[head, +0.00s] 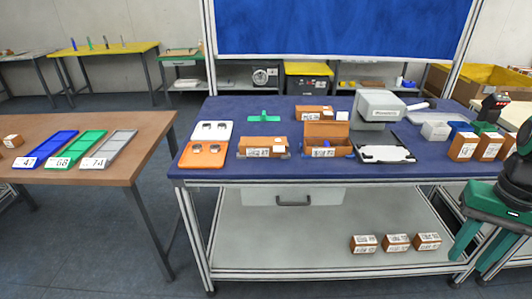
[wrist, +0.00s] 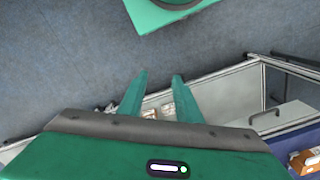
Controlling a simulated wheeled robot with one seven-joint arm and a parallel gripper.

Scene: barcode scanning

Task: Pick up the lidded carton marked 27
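Several brown cartons with white labels are in the head view, but the numbers on them are too small to read, so I cannot tell which is marked 27. A carton with a raised lid (head: 327,131) stands mid-table. A low carton (head: 263,147) is left of it, and another (head: 314,113) is behind. Upright cartons (head: 463,147) stand at the table's right. Three small cartons (head: 397,242) sit on the lower shelf. My green gripper (wrist: 159,78) is open and empty, its fingers apart. In the head view it hangs at the right, beside the table's front corner.
The blue-topped table (head: 225,174) also holds an orange tray (head: 203,160), a grey device (head: 379,107) and a flat black-and-white pad (head: 385,154). A brown side table (head: 120,128) at left carries blue, green and grey numbered strips. The lower shelf (head: 270,235) is mostly clear.

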